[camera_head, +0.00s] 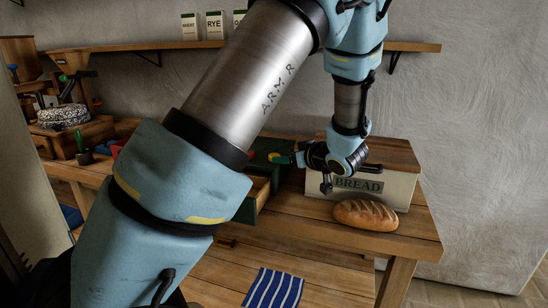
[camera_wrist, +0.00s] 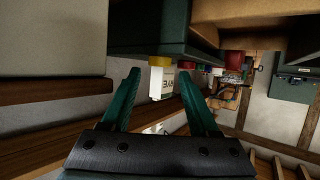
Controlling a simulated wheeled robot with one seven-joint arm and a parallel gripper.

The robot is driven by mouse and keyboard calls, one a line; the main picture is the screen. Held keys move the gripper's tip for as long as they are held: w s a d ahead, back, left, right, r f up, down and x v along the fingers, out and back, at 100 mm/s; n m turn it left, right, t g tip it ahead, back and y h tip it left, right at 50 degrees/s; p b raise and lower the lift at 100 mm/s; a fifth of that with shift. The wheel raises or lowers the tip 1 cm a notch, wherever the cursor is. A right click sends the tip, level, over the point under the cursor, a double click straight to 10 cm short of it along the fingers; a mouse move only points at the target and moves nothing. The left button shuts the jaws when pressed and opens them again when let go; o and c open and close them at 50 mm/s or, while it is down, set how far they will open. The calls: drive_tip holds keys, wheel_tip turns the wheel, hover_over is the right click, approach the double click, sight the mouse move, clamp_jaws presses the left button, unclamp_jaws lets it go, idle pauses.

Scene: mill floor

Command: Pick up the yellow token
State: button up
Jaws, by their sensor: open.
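A small yellow piece, which looks like the yellow token (camera_wrist: 160,61), shows between my fingertips in the wrist view, against the edge of a dark green box (camera_wrist: 148,30). In the head view the yellow token (camera_head: 273,155) is a small spot just left of my gripper (camera_head: 284,158). My gripper also shows in the wrist view (camera_wrist: 158,82), with two teal fingers apart and nothing held. The token lies between or just past the fingertips; I cannot tell the exact depth. My arm hides much of the green box in the head view.
Red pieces (camera_wrist: 187,64) sit beside the token along the box. A bread bin (camera_head: 402,187) stands right of my gripper, with a loaf (camera_head: 365,215) in front on the wooden table (camera_head: 415,235). An open drawer (camera_head: 258,192) sticks out below the box. A shelf (camera_head: 410,46) runs behind.

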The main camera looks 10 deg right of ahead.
drive_tip(key=x, duration=0.1)
drive_tip(key=p+x, duration=0.1)
drive_tip(key=x, duration=0.3)
drive_tip(key=shift+w+r, duration=0.1)
drive_tip(key=shift+r, duration=0.15)
drive_tip(key=shift+c, duration=0.2)
clamp_jaws()
